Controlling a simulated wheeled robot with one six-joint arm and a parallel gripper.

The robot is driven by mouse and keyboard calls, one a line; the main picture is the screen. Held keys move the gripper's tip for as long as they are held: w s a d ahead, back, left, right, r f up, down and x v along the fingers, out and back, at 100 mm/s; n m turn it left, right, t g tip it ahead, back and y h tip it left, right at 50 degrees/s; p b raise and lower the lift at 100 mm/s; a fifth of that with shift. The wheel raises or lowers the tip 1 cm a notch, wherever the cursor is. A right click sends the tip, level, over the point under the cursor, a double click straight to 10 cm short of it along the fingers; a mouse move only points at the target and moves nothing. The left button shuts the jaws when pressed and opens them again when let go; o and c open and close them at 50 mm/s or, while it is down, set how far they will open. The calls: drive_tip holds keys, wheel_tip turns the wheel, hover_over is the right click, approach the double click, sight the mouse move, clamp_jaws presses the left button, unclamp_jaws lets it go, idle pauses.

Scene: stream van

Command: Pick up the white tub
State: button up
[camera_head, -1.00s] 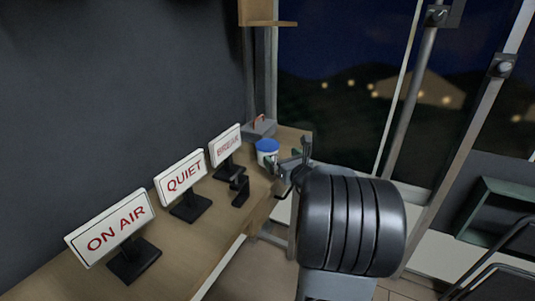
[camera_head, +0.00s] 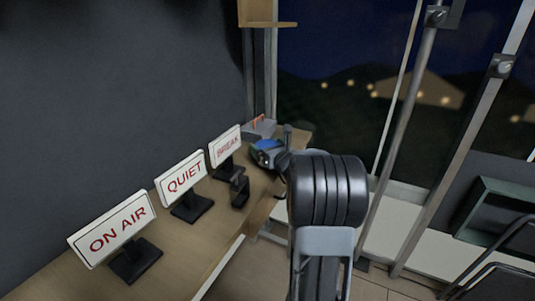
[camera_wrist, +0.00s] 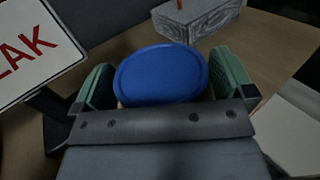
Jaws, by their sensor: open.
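The white tub (camera_head: 268,144) stands near the far end of the wooden counter. Its round blue lid (camera_wrist: 160,75) fills the middle of the wrist view, and its white side is mostly hidden there. My gripper (camera_head: 272,155) is at the tub. In the wrist view its green-padded fingers (camera_wrist: 163,82) are open, one on each side of the lid. The left finger is close to the lid's edge; I cannot tell whether either touches the tub.
ON AIR (camera_head: 112,230), QUIET (camera_head: 181,179) and BREAK (camera_head: 225,147) signs stand along the counter (camera_head: 75,276). A small dark object (camera_head: 240,190) is near the BREAK sign. A grey box (camera_head: 260,128) with a red handle stands behind the tub.

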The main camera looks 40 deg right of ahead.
drive_tip(key=shift+c, duration=0.5)
drive_tip(key=c, duration=0.8)
